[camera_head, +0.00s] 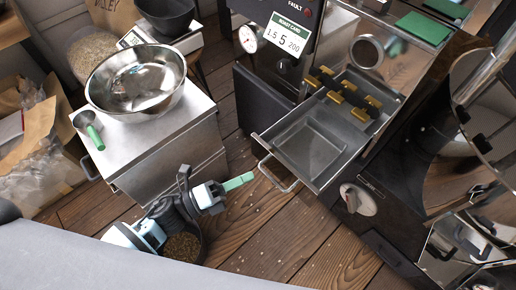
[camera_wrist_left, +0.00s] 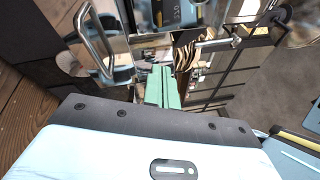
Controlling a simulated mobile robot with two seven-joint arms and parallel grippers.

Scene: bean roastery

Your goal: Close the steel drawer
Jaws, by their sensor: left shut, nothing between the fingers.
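The steel drawer (camera_head: 312,150) is pulled out of the dark roasting machine and looks empty in its front part. Its loop handle (camera_head: 276,180) sticks out from the front edge, toward the lower left. My left gripper (camera_head: 246,180) is shut and empty, its green fingers together. In the head view its tips are just left of the handle; whether they touch it is unclear. In the left wrist view, the fingers (camera_wrist_left: 160,88) point forward and the shiny handle (camera_wrist_left: 88,42) is left of them. My right gripper is not in view.
A steel bowl (camera_head: 136,80) and a green-handled scoop (camera_head: 88,130) rest on a metal cabinet (camera_head: 180,135) at the left. A dark bin of beans (camera_head: 185,247) stands below my left arm. Wooden floor (camera_head: 265,235) is open below the drawer.

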